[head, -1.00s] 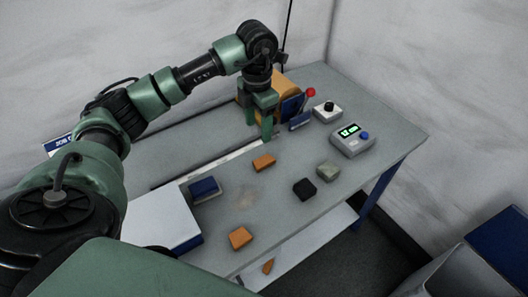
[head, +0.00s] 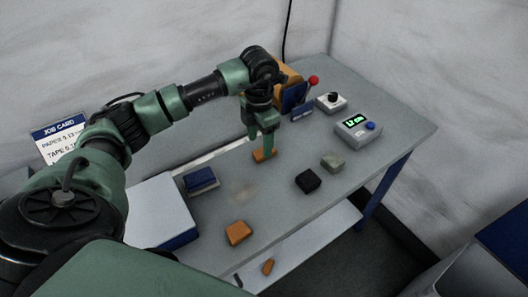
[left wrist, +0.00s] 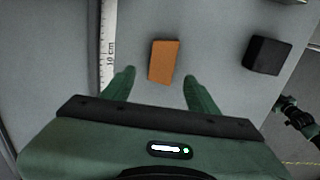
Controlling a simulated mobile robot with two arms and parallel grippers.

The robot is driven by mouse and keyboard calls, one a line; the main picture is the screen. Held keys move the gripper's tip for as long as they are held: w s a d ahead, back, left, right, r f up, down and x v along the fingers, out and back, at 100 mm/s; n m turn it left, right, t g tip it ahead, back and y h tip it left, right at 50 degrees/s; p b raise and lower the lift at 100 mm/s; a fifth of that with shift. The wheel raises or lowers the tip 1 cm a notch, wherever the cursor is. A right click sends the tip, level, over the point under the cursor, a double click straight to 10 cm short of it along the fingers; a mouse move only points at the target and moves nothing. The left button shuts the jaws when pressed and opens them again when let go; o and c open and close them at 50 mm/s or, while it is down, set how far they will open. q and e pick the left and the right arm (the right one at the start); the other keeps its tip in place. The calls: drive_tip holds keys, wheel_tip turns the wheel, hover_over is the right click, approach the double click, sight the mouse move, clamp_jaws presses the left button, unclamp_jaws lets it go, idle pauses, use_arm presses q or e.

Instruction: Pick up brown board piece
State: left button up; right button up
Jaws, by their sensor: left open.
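A brown-orange board piece (head: 263,155) lies flat on the grey table below my left gripper (head: 261,141). In the left wrist view the piece (left wrist: 163,62) sits ahead of and between the two spread green fingers, with a gap on each side. My left gripper is open and empty, its fingertips close to the piece. A second brown-orange piece (head: 238,232) lies near the table's front edge. Another orange piece (head: 267,267) is on the lower shelf. My right gripper is not in view.
A black block (head: 308,181) and a grey-green block (head: 333,163) lie to the right. A blue block (head: 201,180) lies left. A white ruler strip (left wrist: 109,45) runs beside the piece. A meter box (head: 358,131) and red-knobbed device (head: 313,80) stand farther back.

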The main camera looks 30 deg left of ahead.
sight(260, 153)
use_arm(q)
drive_tip(key=shift+f+p, duration=0.4)
drive_tip(key=shift+f, duration=1.5)
clamp_jaws()
drive_tip(key=shift+r, duration=0.15)
